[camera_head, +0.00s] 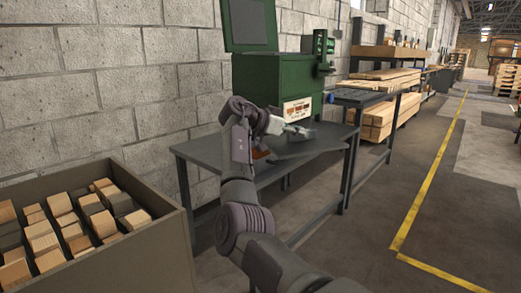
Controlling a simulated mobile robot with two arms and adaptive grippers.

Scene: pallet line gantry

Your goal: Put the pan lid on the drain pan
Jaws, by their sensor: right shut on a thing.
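My right gripper (287,127) reaches over the grey metal table (215,153) in front of the green machine. It is shut on what looks like the pan lid (312,147), a dark grey flat piece just below and right of the fingers. The lid's edges blend with the grey tabletop. I cannot clearly make out the drain pan; it may be hidden by the lid or my arm. A small orange-brown thing (262,154) shows beside my wrist, partly hidden. My left gripper is not in view.
The green machine (272,88) stands behind the table against the block wall. A bin (168,232) of wood blocks stands at the lower left. A dark roller stand (362,97) adjoins the table at the right, with stacked planks (392,112) beyond. The floor at right is clear.

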